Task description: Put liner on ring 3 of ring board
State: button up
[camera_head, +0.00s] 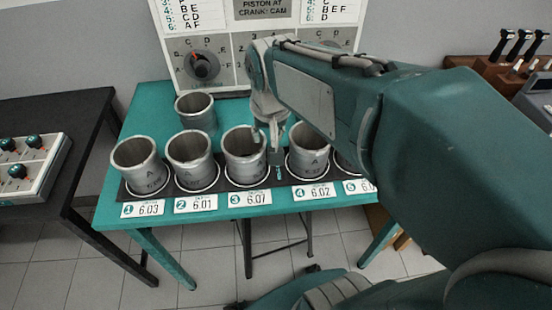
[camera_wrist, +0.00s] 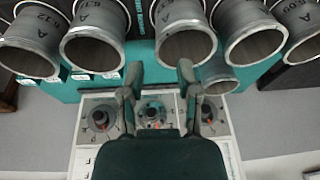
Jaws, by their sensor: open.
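A grey metal liner (camera_head: 245,157) stands upright at ring 3, behind the label 3 with 6.07, on the dark ring board (camera_head: 222,184). It also shows in the wrist view (camera_wrist: 187,18). My gripper (camera_head: 267,150) is open at the right side of this liner's rim. One finger appears at the rim and the other outside it; I cannot tell whether they touch. In the wrist view the gripper (camera_wrist: 157,78) has its fingers apart with nothing clamped between them. My arm hides most of the liner at ring 5.
Liners stand at ring 1 (camera_head: 138,165), ring 2 (camera_head: 190,160) and ring 4 (camera_head: 306,150). Another liner (camera_head: 195,112) stands behind the board on the teal table (camera_head: 150,103). A panel with dials (camera_head: 203,66) rises at the back. A black table (camera_head: 62,118) is at left.

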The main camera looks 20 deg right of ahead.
jog(key=s+a+r+n+t, duration=0.1)
jog(key=s+a+n+t, duration=0.1)
jog(key=s, duration=0.8)
jog(key=shift+s+n+t, duration=0.2)
jog(key=shift+n+t, duration=0.1)
jog(key=shift+n, duration=0.3)
